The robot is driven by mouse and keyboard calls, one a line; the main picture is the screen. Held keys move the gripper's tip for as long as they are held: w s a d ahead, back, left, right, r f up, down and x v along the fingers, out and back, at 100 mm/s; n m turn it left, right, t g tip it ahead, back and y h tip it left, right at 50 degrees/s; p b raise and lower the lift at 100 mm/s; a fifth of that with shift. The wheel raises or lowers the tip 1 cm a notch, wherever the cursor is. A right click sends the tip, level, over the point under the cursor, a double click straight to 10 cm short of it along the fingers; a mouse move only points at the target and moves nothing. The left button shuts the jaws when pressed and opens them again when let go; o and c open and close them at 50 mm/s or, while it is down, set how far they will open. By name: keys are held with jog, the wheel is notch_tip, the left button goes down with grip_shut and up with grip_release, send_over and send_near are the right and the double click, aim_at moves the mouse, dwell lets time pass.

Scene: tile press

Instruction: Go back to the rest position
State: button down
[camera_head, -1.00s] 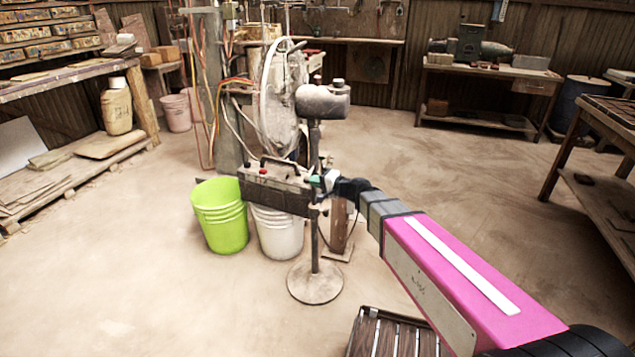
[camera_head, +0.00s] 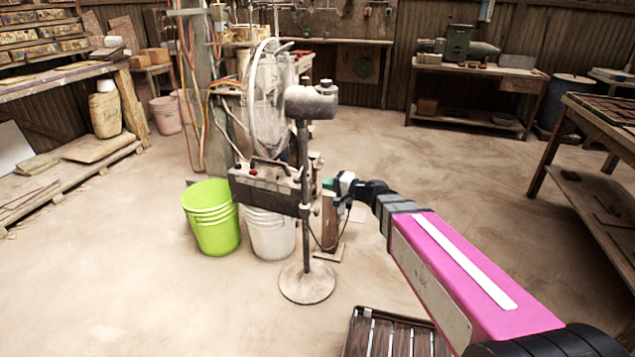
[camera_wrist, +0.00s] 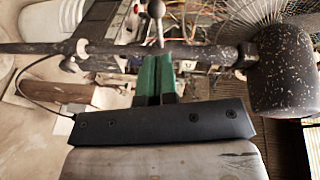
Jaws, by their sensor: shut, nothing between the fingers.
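My gripper shows in the wrist view (camera_wrist: 155,75) as two green fingers held together with nothing between them. In the head view my gripper (camera_head: 328,184) is at the end of my arm, just right of the stand's post. A metal stand (camera_head: 303,220) with a round base and a rounded grey head (camera_head: 312,101) is close to the gripper. A grey control box (camera_head: 265,184) with a handle and a red button sits left of the post. In the wrist view the post (camera_wrist: 105,47) runs across, beyond the fingertips, with the speckled head (camera_wrist: 283,75) at right.
A green bucket (camera_head: 212,225) and a white bucket (camera_head: 270,238) stand below the control box. A fan (camera_head: 265,100) is behind the stand. A slatted dark crate (camera_head: 385,340) is at the bottom. A bench (camera_head: 605,120) stands at right. Open floor lies at centre right.

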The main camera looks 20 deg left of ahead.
jog(key=s+d+f+g+h, duration=0.1)
jog(key=s+d+f+h, duration=0.2)
jog(key=d, duration=1)
jog(key=s+d+f+n+g+h, duration=0.1)
jog(key=d+f+h, duration=0.6)
jog(key=d, duration=0.7)
jog(key=s+d+f+g+h, duration=0.2)
jog(key=s+d+f+h, duration=0.3)
jog(key=d, duration=0.8)
jog(key=shift+s+d+f+n+g+h, duration=0.2)
jog(key=shift+s+f+n+g+h, duration=0.1)
jog(key=shift+f+h, duration=0.1)
